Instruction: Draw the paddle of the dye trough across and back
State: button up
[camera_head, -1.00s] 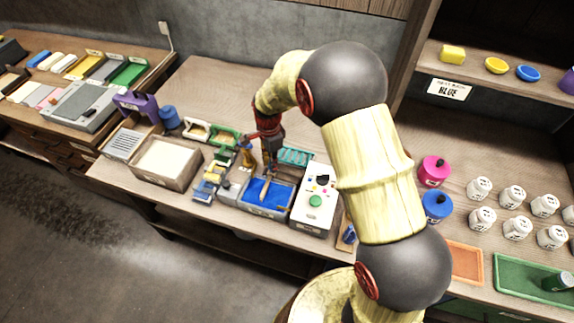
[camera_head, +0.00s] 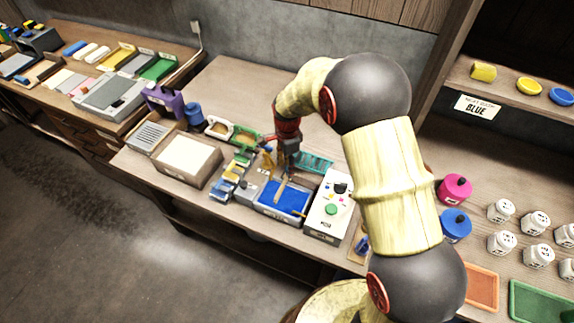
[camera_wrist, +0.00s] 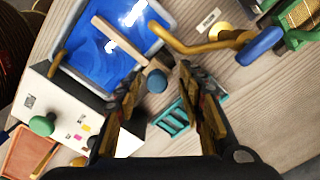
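The dye trough (camera_head: 268,211) is a pale box of blue dye at the front of the bench; it also shows at the top left of the wrist view (camera_wrist: 62,62). The paddle (camera_head: 281,189), a pale wooden bar, lies across the dye and shows in the wrist view too (camera_wrist: 118,42). A round blue knob (camera_wrist: 157,81) sits in line with the bar; I cannot tell if they are joined. My gripper (camera_head: 284,164) is above the trough's far edge. In the wrist view its fingers (camera_wrist: 163,105) stand apart, with the knob showing between them, not gripped.
A white control box (camera_head: 329,208) with a green knob stands right of the trough. A teal rack (camera_head: 316,162) lies behind it. A brass rod (camera_wrist: 190,46) with a blue grip passes close beside the knob. A shallow box (camera_head: 186,160) stands left.

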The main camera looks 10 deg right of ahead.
jog(key=shift+r, duration=0.1)
notch_tip(320, 180, up, 12)
dwell(0.5)
jog(key=f, duration=0.2)
jog(key=f+b, duration=0.1)
jog(key=f, duration=0.2)
jog(key=shift+s+d, duration=0.2)
jog(key=shift+w+f, duration=0.1)
jog(key=shift+f, duration=0.05)
notch_tip(320, 180, down, 7)
jog(key=shift+b, duration=0.75)
jog(key=shift+c, duration=0.2)
